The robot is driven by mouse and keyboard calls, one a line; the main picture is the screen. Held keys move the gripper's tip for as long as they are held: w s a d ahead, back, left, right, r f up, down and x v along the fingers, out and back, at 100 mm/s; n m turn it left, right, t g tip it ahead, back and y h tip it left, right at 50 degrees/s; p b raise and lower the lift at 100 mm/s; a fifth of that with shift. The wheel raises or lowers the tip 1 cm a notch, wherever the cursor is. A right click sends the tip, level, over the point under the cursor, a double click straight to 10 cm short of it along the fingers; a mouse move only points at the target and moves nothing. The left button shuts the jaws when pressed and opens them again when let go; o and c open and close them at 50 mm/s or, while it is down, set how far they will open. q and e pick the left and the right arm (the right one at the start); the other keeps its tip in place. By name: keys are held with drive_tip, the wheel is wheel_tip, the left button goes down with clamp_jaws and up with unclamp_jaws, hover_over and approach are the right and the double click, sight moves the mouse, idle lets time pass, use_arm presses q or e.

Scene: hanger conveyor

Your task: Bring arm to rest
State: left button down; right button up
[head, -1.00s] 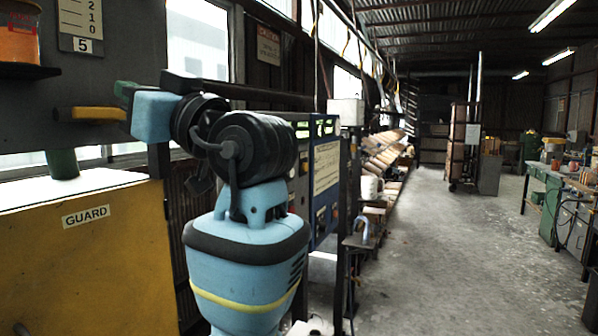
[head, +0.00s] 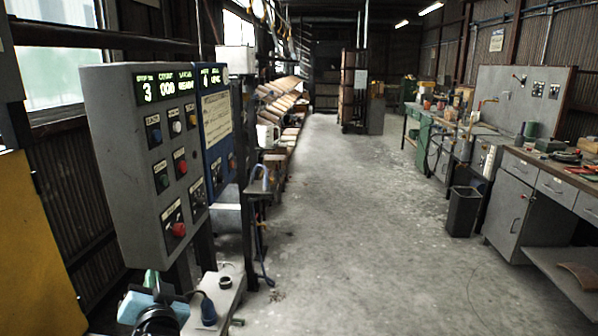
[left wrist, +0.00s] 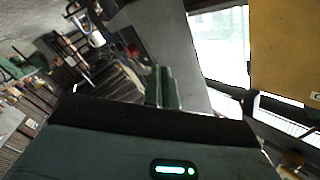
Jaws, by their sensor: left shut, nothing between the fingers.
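My left gripper (head: 152,278) shows at the bottom left of the head view, low and in front of the grey control panel. Only its green fingertips, part of its light blue body and a black wrist joint are visible. In the left wrist view its two green fingers (left wrist: 163,86) lie together, shut and empty. The rest of my left arm is below the picture. My right gripper is in neither view.
The grey control panel (head: 150,150) with red buttons stands close on the left. A yellow panel (head: 35,250) is at the far left. A bin (head: 464,211) and workbench (head: 520,195) stand right. The middle floor is clear.

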use_arm(q)
drive_tip(key=s+d+f+m+g+h, duration=0.1)
drive_tip(key=s+d+f+h, duration=0.1)
drive_tip(key=s+f, duration=0.45)
drive_tip(key=s+d+f+g+h, duration=0.1)
drive_tip(key=s+f+h, duration=0.15)
drive_tip(key=f, duration=0.65)
drive_tip(key=s+d+f+m+g+h, duration=0.1)
drive_tip(key=s+d+f+h, duration=0.1)
drive_tip(key=s+f, duration=0.4)
drive_tip(key=s+d+f+g+h, duration=0.1)
drive_tip(key=s+f, duration=0.3)
drive_tip(key=s, duration=0.4)
drive_tip(key=s+d+f+n+g+h+p, duration=0.1)
drive_tip(key=s+f, duration=0.3)
drive_tip(key=s, duration=0.4)
drive_tip(key=s+d+f+g+h, duration=0.1)
drive_tip(key=s+d+f+h, duration=0.1)
drive_tip(key=s+f, duration=0.3)
drive_tip(key=s, duration=0.3)
drive_tip(key=shift+n+g, duration=0.4)
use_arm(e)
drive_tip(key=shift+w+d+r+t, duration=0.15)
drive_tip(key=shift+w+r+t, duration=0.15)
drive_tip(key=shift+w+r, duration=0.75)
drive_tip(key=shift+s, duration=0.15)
